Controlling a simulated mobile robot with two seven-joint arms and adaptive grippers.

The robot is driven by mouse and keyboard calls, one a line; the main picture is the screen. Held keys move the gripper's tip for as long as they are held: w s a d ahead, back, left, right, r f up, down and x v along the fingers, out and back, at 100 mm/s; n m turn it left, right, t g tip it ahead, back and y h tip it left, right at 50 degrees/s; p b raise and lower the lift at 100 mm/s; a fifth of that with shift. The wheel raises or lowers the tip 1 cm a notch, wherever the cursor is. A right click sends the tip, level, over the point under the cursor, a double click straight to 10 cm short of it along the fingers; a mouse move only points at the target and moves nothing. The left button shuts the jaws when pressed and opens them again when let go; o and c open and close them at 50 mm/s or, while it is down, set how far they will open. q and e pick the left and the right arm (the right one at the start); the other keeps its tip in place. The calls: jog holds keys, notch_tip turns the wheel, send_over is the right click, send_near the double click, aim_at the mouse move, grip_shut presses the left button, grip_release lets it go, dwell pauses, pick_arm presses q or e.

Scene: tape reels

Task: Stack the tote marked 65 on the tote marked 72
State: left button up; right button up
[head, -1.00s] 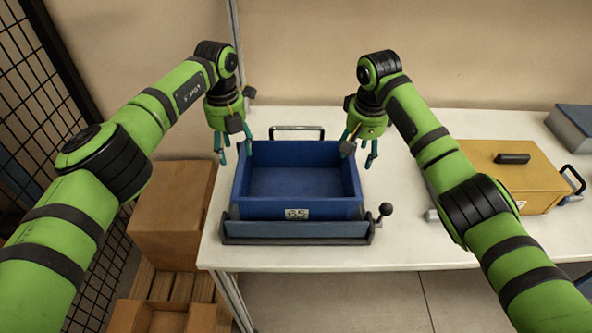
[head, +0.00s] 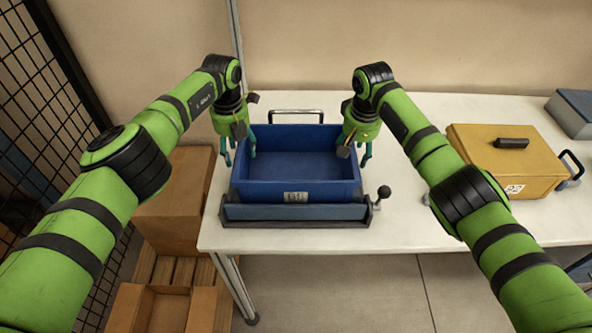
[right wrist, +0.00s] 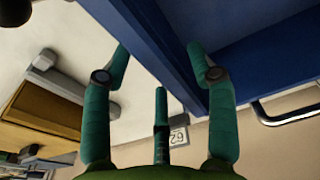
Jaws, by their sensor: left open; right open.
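The blue open-topped tote (head: 300,166) is empty and upright near the table's front edge. Its front label (head: 296,197) is blurred now, but read 65 a second ago. My left gripper (head: 239,157) is open at the tote's left wall, one finger outside and one on the inner side. My right gripper (head: 356,155) is open at the right wall in the same way. In the right wrist view, the right gripper's fingers (right wrist: 160,75) stand on either side of the blue wall (right wrist: 165,50); contact is unclear. I cannot make out a tote marked 72.
A yellow lidded box (head: 505,160) and a grey-blue case (head: 575,113) are to the right. Cardboard boxes (head: 177,205) stand left of the table.

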pick_arm(q)
jog(key=shift+f, duration=0.3)
pick_arm(e)
jog(key=shift+f, duration=0.35)
pick_arm(q)
grip_shut()
pick_arm(e)
grip_shut()
pick_arm(q)
jog(key=shift+r, duration=0.15)
pick_arm(e)
jog(key=shift+r, duration=0.15)
